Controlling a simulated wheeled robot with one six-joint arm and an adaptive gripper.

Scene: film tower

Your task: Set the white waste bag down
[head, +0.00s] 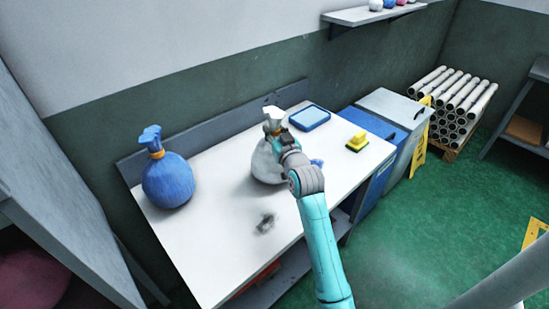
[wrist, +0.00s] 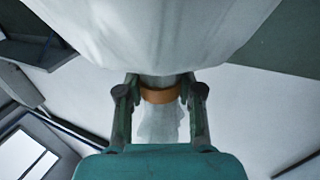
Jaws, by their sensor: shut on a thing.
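The white waste bag (head: 266,163) is a round, light bag with a tied neck and an orange band. It is upright over the white worktop (head: 215,225), near its back middle. Whether its base touches the worktop I cannot tell. My gripper (head: 275,130) is shut on the bag's neck. In the wrist view my gripper (wrist: 160,95) has a finger on each side of the neck at the orange band. The white bag (wrist: 150,30) fills the top of that view. My arm hides part of the bag's right side in the head view.
A blue bag (head: 168,180) stands at the worktop's left end. A blue-rimmed tray (head: 309,118) and a yellow-green sponge (head: 357,142) lie to the right. A small blue thing (head: 317,163) is beside my wrist. A dark smudge (head: 265,222) marks the front. The front left is clear.

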